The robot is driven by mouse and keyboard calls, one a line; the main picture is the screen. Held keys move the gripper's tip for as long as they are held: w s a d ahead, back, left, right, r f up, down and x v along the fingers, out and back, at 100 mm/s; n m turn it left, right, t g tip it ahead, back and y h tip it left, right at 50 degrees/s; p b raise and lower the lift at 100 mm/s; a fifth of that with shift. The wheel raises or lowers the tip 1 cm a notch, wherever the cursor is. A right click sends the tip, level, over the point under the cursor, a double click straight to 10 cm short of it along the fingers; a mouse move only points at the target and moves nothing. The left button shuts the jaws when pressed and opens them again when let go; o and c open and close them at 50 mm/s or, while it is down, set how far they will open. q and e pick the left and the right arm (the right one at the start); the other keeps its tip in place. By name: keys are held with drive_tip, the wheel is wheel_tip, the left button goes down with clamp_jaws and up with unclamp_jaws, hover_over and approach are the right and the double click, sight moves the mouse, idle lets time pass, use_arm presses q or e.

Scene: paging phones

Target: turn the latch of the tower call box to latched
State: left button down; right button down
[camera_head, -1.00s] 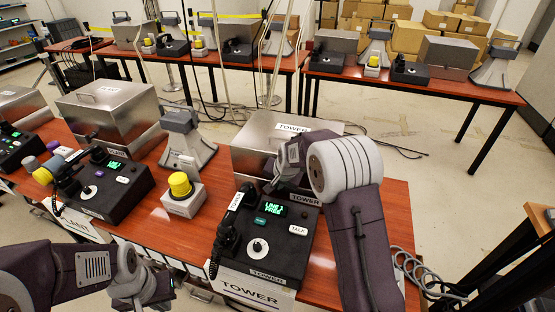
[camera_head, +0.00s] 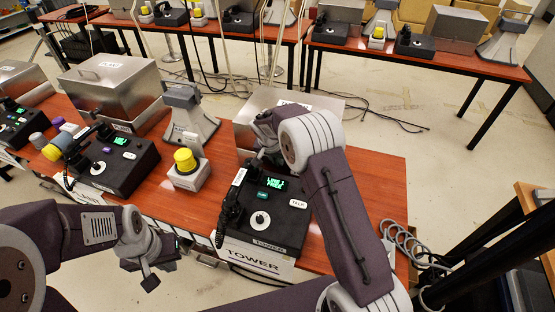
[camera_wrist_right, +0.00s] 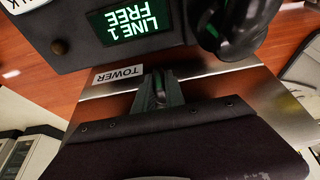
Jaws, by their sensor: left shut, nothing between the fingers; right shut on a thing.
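The tower call box is a silver metal box (camera_head: 246,104) at the back of the tower station, behind the black tower phone (camera_head: 266,216). My right arm covers much of its front. In the right wrist view its metal front (camera_wrist_right: 215,75) carries a "TOWER" label (camera_wrist_right: 119,74). My right gripper (camera_wrist_right: 160,88) is shut on a small dark part at that front, beside the label; this appears to be the latch, mostly hidden between the fingers, so its angle cannot be told. My left gripper (camera_head: 149,282) is shut and empty, low in front of the table.
The phone's screen (camera_wrist_right: 131,23) reads "LINE 1 FREE". Its handset (camera_head: 233,205) lies on its left side. A yellow-topped beacon (camera_head: 187,165) and a grey horn (camera_head: 190,120) stand to the left. Grey coiled cable (camera_head: 404,242) hangs at the table's right edge.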

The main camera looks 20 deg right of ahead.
drive_tip(key=c, duration=1.4)
unclamp_jaws()
drive_tip(key=v, duration=0.9)
drive_tip(key=shift+b, duration=0.3)
